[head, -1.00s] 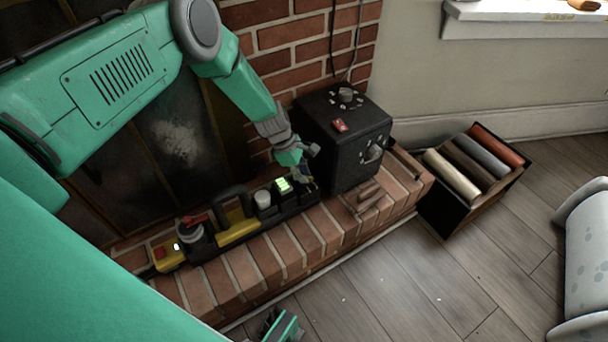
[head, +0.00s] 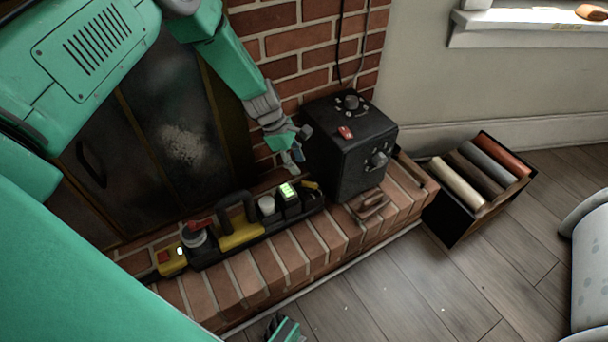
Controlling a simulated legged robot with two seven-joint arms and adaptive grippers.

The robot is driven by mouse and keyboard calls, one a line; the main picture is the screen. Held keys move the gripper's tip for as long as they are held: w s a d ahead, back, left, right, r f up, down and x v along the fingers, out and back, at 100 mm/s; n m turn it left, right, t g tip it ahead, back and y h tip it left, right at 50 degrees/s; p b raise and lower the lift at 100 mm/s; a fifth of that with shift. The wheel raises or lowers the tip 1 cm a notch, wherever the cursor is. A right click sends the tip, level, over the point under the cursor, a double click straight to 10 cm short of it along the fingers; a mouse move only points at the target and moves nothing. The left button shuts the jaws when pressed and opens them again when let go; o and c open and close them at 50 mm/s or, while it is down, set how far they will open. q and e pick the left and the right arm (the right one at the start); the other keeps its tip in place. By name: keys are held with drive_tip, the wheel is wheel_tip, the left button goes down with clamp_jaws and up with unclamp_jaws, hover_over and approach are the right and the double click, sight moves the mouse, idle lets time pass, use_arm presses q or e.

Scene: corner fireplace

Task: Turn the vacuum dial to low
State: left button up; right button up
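I cannot tell which one is the vacuum, and the dial markings are too small to read. My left gripper (head: 297,146) is open and empty, just left of the box and above the device. My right gripper (head: 285,329) is partly cut off at the bottom edge.
A black crate (head: 449,227) with several coloured rolls stands on the floor right of the hearth. Small wood pieces (head: 369,204) lie in front of the box. Dark fireplace doors (head: 150,150) and a brick wall are behind. The wooden floor (head: 400,290) in front is clear.

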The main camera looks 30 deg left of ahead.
use_arm(q)
drive_tip(key=v, duration=0.4)
drive_tip(key=shift+a+f, duration=0.1)
idle(0.3)
drive_tip(key=s+f+m, duration=0.1)
drive_tip(key=s, duration=0.1)
drive_tip(key=s+d+f+m, duration=0.1)
drive_tip(key=s+f, duration=0.1)
drive_tip(key=s+d+f+m+y, duration=0.1)
drive_tip(key=s, duration=0.1)
drive_tip(key=shift+s+f+g, duration=0.15)
drive_tip(key=shift+g, duration=0.25)
drive_tip(key=s+d+m+y, duration=0.3)
drive_tip(key=s+m, duration=1.5)
drive_tip(key=s, duration=0.9)
wheel_tip(320, 180, up, 17)
drive_tip(key=s+p, duration=0.1)
drive_tip(key=p, duration=1.6)
drive_tip(key=shift+m+p, duration=0.3)
